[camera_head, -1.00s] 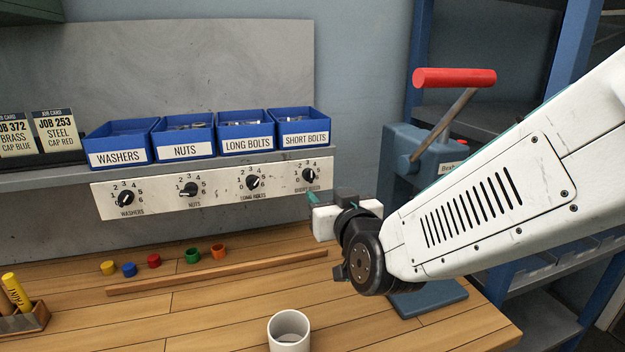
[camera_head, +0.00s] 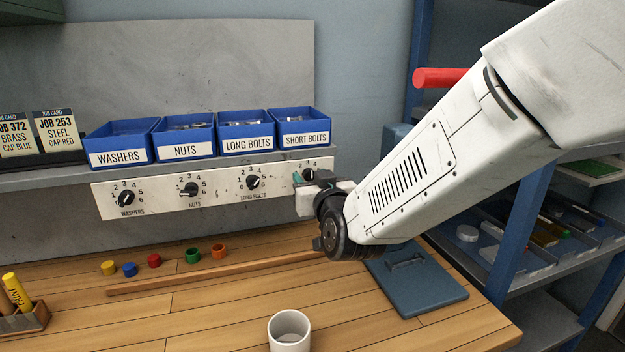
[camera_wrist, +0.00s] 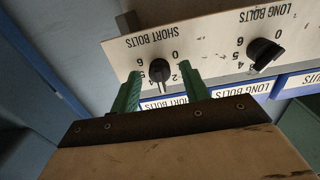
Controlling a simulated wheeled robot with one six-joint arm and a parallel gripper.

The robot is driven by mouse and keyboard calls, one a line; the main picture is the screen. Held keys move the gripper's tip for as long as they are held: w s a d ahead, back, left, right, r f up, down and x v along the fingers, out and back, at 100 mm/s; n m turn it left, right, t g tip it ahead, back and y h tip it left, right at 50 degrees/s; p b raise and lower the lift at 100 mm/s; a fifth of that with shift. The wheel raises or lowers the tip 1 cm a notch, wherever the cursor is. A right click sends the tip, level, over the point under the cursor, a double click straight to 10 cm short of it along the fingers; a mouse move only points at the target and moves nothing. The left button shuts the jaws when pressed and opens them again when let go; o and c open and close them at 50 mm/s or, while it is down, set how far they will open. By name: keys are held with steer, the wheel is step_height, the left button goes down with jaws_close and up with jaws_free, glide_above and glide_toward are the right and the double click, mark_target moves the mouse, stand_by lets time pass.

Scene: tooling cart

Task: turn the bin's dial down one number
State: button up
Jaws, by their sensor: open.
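Four labelled blue bins stand on the shelf: washers (camera_head: 118,157), nuts (camera_head: 186,150), long bolts (camera_head: 247,144) and short bolts (camera_head: 305,138). Below each is a black dial: washers (camera_head: 125,198), nuts (camera_head: 189,189), long bolts (camera_head: 253,182) and short bolts. My gripper (camera_head: 301,180) is at the short bolts dial and partly hides it in the head view. In the upside-down wrist view, its green fingers (camera_wrist: 161,68) are open, one on each side of the short bolts dial (camera_wrist: 159,70). I cannot tell whether they touch it. Its exact setting is unclear.
The long bolts dial (camera_wrist: 264,53) is close beside my gripper. Colored caps (camera_head: 192,255) and a wooden strip (camera_head: 215,274) lie on the bench below. A white cup (camera_head: 288,332) stands at the front. A red-handled press (camera_head: 440,77) is partly behind my arm.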

steer(key=c, duration=1)
steer(key=shift+n, duration=0.3)
steer(key=n, duration=0.3)
steer(key=shift+n, duration=2.1)
steer(key=o, duration=1)
steer(key=shift+s, duration=0.1)
